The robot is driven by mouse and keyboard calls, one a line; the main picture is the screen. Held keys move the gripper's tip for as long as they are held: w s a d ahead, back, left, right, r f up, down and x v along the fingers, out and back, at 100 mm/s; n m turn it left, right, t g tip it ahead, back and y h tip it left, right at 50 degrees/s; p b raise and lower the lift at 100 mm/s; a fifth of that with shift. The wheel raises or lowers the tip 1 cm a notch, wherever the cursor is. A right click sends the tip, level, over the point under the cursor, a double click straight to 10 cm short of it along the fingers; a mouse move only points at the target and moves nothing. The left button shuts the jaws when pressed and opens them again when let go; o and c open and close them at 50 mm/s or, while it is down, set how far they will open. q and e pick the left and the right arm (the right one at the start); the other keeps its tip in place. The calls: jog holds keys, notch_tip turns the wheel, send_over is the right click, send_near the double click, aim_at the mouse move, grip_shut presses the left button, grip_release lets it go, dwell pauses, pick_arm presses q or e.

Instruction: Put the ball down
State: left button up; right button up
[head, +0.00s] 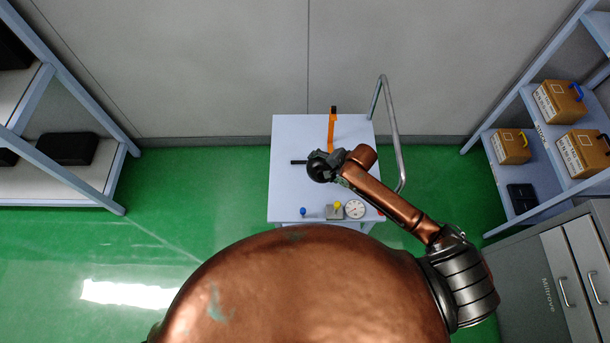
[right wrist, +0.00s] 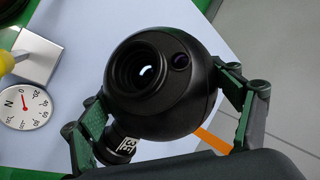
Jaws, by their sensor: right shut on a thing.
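The ball is a round black camera head (head: 319,169) with a large lens and a smaller one on its face. It also shows in the right wrist view (right wrist: 190,105). My right gripper (head: 334,160) is shut on it, and in the right wrist view one finger of the gripper (right wrist: 168,115) lies on each side. My left gripper is not in view.
A metal rail (head: 392,125) rises at right.

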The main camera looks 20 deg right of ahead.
aim_at(314, 172)
jog(key=w+a, duration=0.1)
jog(key=a+f, duration=0.1)
jog(key=w+a, duration=0.1)
jog(key=shift+w+a+f, duration=0.3)
jog(key=shift+f, duration=0.1)
jog(key=shift+s+a+f+b+x, duration=0.15)
jog(key=shift+s+b+x, duration=0.2)
jog(key=shift+x, duration=1.3)
jog(key=shift+s+a+f+b+x, duration=0.1)
jog(key=shift+s+a+b+x, duration=0.2)
jog(key=shift+x, duration=1.3)
jog(key=shift+s+f+b+x, duration=0.15)
jog(key=shift+b+x, duration=0.25)
jog(key=shift+x, duration=1.25)
jog(key=o, duration=1.6)
jog(key=shift+s+f, duration=0.1)
jog(key=shift+s, duration=0.05)
jog(key=p+v, duration=0.2)
jog(key=v, duration=1)
jog(key=shift+d, duration=0.1)
